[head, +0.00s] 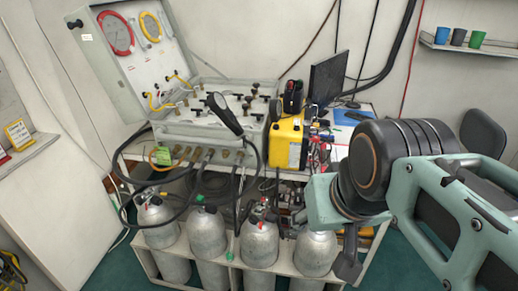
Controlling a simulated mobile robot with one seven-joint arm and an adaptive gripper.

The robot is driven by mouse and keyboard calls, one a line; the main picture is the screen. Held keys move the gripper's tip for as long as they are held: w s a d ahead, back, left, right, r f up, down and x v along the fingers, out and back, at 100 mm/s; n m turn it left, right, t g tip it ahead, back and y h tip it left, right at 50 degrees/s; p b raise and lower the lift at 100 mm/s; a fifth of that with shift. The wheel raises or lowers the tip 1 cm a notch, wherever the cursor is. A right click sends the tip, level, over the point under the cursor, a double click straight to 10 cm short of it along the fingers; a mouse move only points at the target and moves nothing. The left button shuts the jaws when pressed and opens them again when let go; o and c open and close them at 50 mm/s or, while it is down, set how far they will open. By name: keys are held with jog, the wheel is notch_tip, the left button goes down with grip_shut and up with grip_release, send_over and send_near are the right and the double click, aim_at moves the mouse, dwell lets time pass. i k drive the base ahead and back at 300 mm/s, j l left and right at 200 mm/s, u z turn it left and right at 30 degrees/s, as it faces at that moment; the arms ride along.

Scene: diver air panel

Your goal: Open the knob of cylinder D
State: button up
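Several grey gas cylinders stand in a row in a low white rack below the air panel. They are a left one (155,222), a second one (207,236), a third one (260,244) and a right one (315,254). A green knob (200,199) tops the second cylinder, and red shows on the third cylinder's valve. I can read no letters, so I cannot tell which is cylinder D. My teal and black arm comes in from the right. A dark part at its lower end, seemingly my gripper (347,267), hangs just right of the right cylinder. Its fingers are not clear.
The open panel case (205,128) with knobs and black hoses stands on the table above the cylinders. Hoses hang in front of the left cylinders. A yellow box (288,143) and a monitor (328,77) stand right of the panel. Green floor shows at both sides.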

aim_at(271, 218)
jog(key=k, duration=0.2)
jog(key=i+l+u, duration=0.25)
jog(key=i+l, duration=0.15)
jog(key=i+l+u, duration=0.25)
jog(key=i+l, duration=0.2)
